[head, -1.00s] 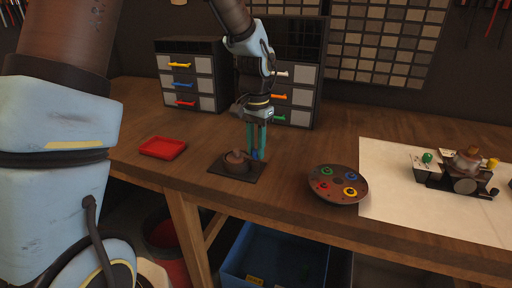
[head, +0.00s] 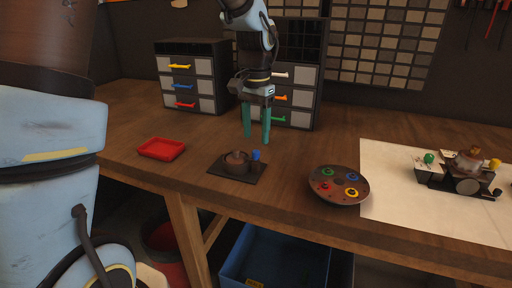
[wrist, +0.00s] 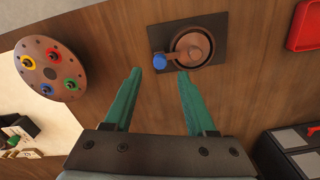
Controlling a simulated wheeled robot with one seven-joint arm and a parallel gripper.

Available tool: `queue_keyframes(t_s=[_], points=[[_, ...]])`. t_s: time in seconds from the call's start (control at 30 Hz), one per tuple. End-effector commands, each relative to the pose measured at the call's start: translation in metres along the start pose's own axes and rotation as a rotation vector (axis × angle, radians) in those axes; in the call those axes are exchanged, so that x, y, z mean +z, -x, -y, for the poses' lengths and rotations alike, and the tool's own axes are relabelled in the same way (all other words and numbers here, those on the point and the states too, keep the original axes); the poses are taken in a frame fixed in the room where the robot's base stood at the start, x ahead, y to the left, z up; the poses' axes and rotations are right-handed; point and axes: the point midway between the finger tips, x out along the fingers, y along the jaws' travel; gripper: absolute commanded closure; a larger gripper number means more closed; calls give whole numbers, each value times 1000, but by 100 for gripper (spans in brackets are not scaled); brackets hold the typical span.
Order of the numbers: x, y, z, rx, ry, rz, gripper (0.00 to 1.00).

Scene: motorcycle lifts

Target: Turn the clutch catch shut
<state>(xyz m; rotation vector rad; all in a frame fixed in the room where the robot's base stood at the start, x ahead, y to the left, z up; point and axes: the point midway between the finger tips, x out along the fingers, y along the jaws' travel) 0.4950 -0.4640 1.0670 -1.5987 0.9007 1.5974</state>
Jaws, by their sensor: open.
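The clutch catch is a brown round hub with a lever (head: 236,158) and a blue knob (head: 256,155), on a dark square plate (head: 222,170) lying on the bench. In the wrist view the hub (wrist: 192,47) is at the top centre, and the blue knob (wrist: 159,62) is at its lower left, at the end of the lever. My gripper (head: 256,138) has two teal fingers, spread apart and empty. It hangs above and behind the catch, apart from it. In the wrist view the blue knob lies just beyond the gap between the fingertips (wrist: 160,74).
A red tray (head: 162,148) lies left of the catch. A round brown palette (head: 338,185) with coloured rings lies right. A white sheet (head: 390,215) holds a small mechanism (head: 468,174). Drawer units (head: 190,78) stand behind. The bench's front edge is close to the plate.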

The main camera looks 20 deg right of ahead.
Motion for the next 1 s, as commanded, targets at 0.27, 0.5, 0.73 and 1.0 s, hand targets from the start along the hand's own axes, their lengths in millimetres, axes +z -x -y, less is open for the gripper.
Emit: queue_keyframes(t_s=[0.27,0.5,0.73,1.0], points=[[-1,45,0,-2,0,-4,44],[0,56,0,0,0,0,44],[0,56,0,0,0,0,44],[12,50,14,-3,46,-3,44]])
